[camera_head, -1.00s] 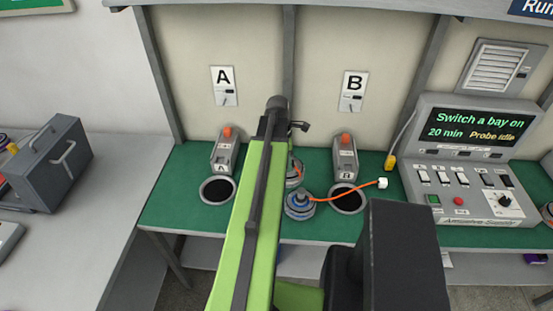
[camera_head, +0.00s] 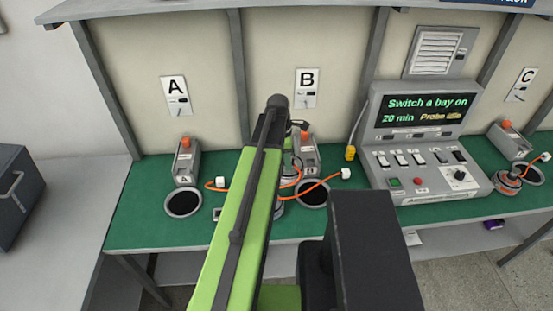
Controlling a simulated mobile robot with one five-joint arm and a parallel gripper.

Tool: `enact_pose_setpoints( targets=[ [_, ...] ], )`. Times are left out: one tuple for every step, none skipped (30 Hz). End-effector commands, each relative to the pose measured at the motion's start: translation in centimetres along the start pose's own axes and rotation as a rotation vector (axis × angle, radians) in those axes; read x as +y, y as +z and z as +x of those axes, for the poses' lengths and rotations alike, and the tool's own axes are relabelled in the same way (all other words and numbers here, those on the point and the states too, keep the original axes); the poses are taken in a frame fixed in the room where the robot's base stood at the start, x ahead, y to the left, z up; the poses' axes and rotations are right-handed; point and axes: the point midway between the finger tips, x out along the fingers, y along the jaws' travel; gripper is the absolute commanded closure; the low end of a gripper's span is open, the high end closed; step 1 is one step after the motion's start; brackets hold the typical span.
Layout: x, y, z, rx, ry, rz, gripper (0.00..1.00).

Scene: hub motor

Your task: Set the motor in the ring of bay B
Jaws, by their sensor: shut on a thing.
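The ring of bay B (camera_head: 313,193) is a dark round opening with a grey rim on the green bench, in front of the bay B holder (camera_head: 305,152). My gripper (camera_head: 287,166) is mostly hidden behind my green arm, just left of that ring. It is shut on a grey motor (camera_head: 288,184), of which only a sliver shows. An orange cable with a white plug (camera_head: 221,183) runs out to the left of my arm. Another motor (camera_head: 280,209) is largely hidden by my arm; an orange cable runs from it to a white plug (camera_head: 346,173) at right.
The ring of bay A (camera_head: 184,202) is empty at left. A console (camera_head: 425,140) with switches and a lit screen stands right of bay B. A motor (camera_head: 509,182) with an orange cable sits near bay C.

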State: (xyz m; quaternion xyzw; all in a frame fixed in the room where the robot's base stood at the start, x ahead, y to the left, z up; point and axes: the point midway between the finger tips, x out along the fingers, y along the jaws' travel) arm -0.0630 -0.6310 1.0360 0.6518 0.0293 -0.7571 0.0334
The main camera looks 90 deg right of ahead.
Motion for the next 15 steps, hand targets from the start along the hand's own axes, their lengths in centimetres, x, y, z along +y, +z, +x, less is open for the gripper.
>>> enact_pose_setpoints(
  targets=[
    [0.2,0.9,0.1,-0.001,-0.002,0.013,1.00],
    [0.2,1.3,0.1,-0.001,-0.003,0.019,1.00],
    [0.3,1.8,0.2,-0.001,-0.004,0.027,1.00],
    [0.3,2.2,0.3,-0.001,-0.005,0.034,1.00],
    [0.4,2.7,0.4,-0.001,-0.006,0.041,1.00],
    [0.4,3.2,0.4,-0.001,-0.008,0.049,1.00],
    [0.5,3.6,0.5,-0.001,-0.008,0.056,1.00],
    [0.5,4.0,0.6,-0.001,-0.009,0.062,1.00],
    [0.6,4.6,0.7,-0.001,-0.011,0.071,1.00],
    [0.6,5.1,0.7,-0.001,-0.012,0.078,1.00],
    [0.7,5.5,0.8,-0.001,-0.013,0.084,1.00],
    [0.7,6.0,0.9,-0.001,-0.014,0.092,1.00],
    [0.8,6.4,0.9,-0.001,-0.015,0.098,1.00],
    [0.8,6.9,1.0,-0.001,-0.016,0.105,1.00],
    [0.8,7.4,1.1,-0.001,-0.017,0.114,1.00]
  ],
)
